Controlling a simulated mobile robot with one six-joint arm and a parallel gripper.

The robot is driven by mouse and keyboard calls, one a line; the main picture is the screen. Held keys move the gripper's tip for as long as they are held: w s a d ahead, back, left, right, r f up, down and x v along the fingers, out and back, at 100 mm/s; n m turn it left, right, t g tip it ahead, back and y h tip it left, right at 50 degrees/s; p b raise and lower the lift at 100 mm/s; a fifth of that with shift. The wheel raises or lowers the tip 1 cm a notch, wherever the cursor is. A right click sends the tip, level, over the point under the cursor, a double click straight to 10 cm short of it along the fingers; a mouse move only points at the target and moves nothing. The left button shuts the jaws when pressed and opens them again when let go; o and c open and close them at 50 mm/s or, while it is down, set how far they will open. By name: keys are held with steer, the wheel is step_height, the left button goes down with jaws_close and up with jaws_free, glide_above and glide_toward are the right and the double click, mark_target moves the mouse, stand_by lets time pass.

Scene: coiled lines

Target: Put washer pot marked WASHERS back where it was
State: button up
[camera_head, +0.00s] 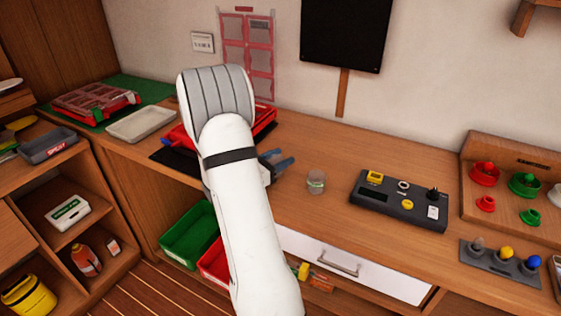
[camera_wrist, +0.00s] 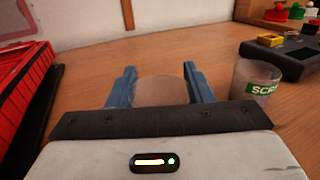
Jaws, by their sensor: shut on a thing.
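My gripper (camera_head: 277,162) is low over the counter, right of the red tray, mostly behind my white arm in the head view. In the wrist view its two blue fingers (camera_wrist: 159,76) are shut on a pale, see-through round pot (camera_wrist: 161,91). No label shows on this pot, so I cannot read whether it is marked WASHERS. I cannot tell whether it touches the counter. A second clear pot (camera_head: 316,182) with a green label stands upright to the right of my gripper; in the wrist view (camera_wrist: 256,80) its label begins "SCR".
The red tray (camera_wrist: 30,88) is close left of my gripper. A dark control box (camera_head: 400,200) stands right of the second pot. The wooden counter (camera_head: 320,145) is clear behind the pots. A white drawer front (camera_head: 390,282) is below.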

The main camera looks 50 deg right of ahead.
steer(key=shift+f, duration=0.5)
steer(key=shift+f, duration=0.2)
steer(key=o, duration=1)
